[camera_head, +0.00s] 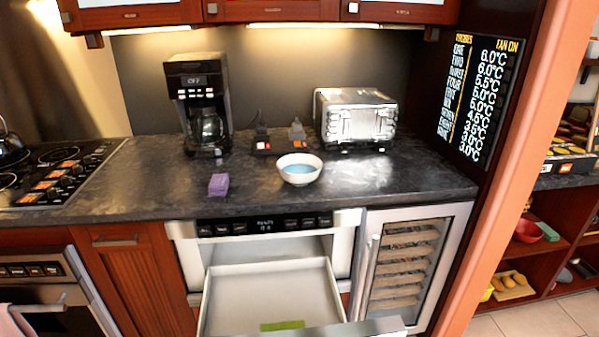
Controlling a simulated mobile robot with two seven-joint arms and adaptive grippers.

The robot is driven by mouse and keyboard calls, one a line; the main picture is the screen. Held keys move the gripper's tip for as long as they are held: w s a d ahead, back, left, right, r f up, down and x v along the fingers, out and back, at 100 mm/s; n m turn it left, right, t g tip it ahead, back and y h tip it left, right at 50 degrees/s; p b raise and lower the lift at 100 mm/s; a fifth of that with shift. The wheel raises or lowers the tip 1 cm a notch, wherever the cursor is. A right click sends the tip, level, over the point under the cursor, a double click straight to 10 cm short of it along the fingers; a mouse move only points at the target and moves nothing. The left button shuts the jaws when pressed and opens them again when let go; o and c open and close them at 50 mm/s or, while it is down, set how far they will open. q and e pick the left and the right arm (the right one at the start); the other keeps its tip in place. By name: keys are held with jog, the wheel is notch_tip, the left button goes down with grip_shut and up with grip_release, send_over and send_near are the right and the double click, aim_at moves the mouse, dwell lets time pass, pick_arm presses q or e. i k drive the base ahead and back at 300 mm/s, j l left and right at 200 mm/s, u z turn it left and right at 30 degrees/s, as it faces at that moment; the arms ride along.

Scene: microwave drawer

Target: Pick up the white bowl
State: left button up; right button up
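The white bowl (299,169) stands upright on the dark countertop (150,172), near its front edge and right of centre. Its inside looks light blue. Neither of my grippers shows in the head view, and nothing touches the bowl. Below the counter, the microwave drawer (223,295) is pulled open, with a flat green item (283,325) lying inside it.
A purple block (219,184) lies left of the bowl. A coffee maker (200,105) and a silver toaster (354,117) stand behind. The open drawer juts out in front of the counter. A stovetop (55,172) is at left, an orange-edged wall at right.

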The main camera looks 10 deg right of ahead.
aim_at(297, 170)
jog(key=i+l, duration=0.15)
jog(key=l, duration=0.2)
jog(key=i+l+u, duration=0.15)
jog(key=l, duration=0.25)
jog(key=i+l, duration=0.15)
jog(key=l, duration=0.2)
jog(key=i+l+u, duration=0.15)
jog(key=l, duration=0.25)
